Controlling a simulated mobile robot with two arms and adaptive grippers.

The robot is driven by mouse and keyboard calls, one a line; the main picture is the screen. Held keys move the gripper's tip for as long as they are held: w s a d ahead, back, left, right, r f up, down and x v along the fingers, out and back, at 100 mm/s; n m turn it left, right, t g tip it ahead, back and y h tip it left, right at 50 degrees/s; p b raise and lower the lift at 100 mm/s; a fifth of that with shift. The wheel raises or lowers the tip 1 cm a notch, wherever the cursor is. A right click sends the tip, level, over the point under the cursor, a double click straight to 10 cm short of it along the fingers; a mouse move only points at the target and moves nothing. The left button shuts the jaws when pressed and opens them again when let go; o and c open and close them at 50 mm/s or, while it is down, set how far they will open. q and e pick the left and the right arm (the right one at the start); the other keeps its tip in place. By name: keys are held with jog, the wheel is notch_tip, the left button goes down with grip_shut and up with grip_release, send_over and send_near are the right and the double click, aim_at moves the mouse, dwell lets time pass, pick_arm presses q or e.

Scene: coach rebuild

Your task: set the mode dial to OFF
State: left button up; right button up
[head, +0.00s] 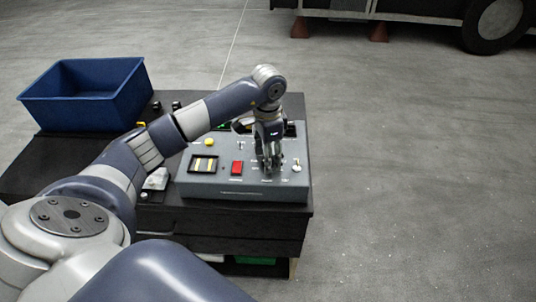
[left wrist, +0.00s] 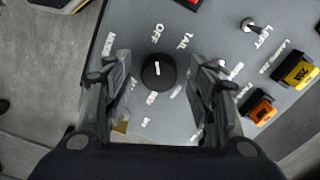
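The mode dial (left wrist: 158,71) is a round black knob with a short white mark, on the grey control panel (head: 215,189). In the left wrist view the mark stands nearly upright in the picture, and the OFF label (left wrist: 158,32) is just above the knob. Other labels, one reading TAIL, ring it. My left gripper (head: 271,168) is over the panel's right part, pointing down. In the left wrist view its fingers (left wrist: 163,78) are open on both sides of the dial, with gaps. My right gripper is in neither view.
A yellow button (head: 210,142) is farther left. The panel sits on a black workbench (head: 225,230) with a blue crate (head: 85,98) at back left.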

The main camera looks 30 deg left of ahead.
pick_arm(q)
notch_tip(320, 180, up, 8)
jog(key=shift+f, duration=0.25)
dwell(0.7)
